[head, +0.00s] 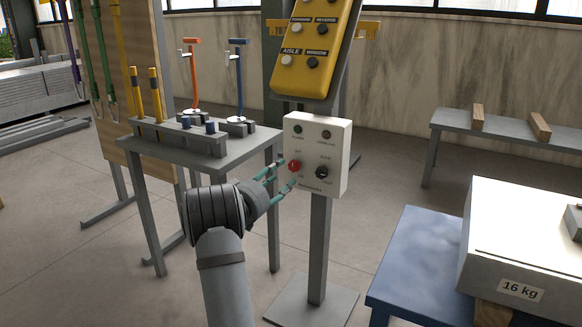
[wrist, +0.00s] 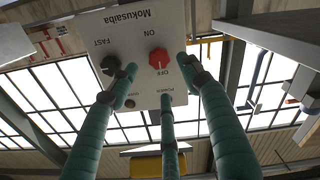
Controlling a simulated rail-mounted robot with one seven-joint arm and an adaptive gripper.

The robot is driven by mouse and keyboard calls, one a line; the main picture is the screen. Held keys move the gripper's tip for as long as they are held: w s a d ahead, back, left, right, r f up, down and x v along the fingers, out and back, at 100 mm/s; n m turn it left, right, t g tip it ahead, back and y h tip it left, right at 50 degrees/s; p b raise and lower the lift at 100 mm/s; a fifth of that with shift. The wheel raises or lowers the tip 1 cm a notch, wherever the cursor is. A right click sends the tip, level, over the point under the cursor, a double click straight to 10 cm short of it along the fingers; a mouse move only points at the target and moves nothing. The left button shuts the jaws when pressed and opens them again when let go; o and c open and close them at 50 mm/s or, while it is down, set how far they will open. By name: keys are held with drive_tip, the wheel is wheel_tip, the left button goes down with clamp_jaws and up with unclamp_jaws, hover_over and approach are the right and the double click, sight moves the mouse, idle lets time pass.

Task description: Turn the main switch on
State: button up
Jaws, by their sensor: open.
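The white control box (head: 335,150) stands on a grey post in the middle of the head view. Its red knob (head: 294,165) is the switch with ON and OFF labels; in the wrist view the red knob (wrist: 159,54) sits between those words. Which way it points is hard to tell. My gripper (head: 285,173) has three teal fingers, spread open in front of the red knob. In the wrist view my gripper (wrist: 158,80) has fingertips around the knob's area, with no clear grip on it. Part of the knob's side is hidden in the head view.
A black knob (head: 322,172) is close beside the red one, near one finger. A green lamp (head: 298,129) is above. A yellow button panel (head: 316,50) hangs over the box. A grey table (head: 245,146) with levers stands left, a blue table (head: 415,260) right.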

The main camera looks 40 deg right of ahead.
sight(292, 166)
drive_tip(key=x, duration=0.7)
drive_tip(key=shift+w+d+b, duration=0.15)
drive_tip(key=shift+b, duration=0.25)
drive_tip(key=shift+c, duration=0.9)
drive_tip(key=c, duration=0.9)
drive_tip(key=o, duration=1.1)
drive_tip(key=v, duration=1.2)
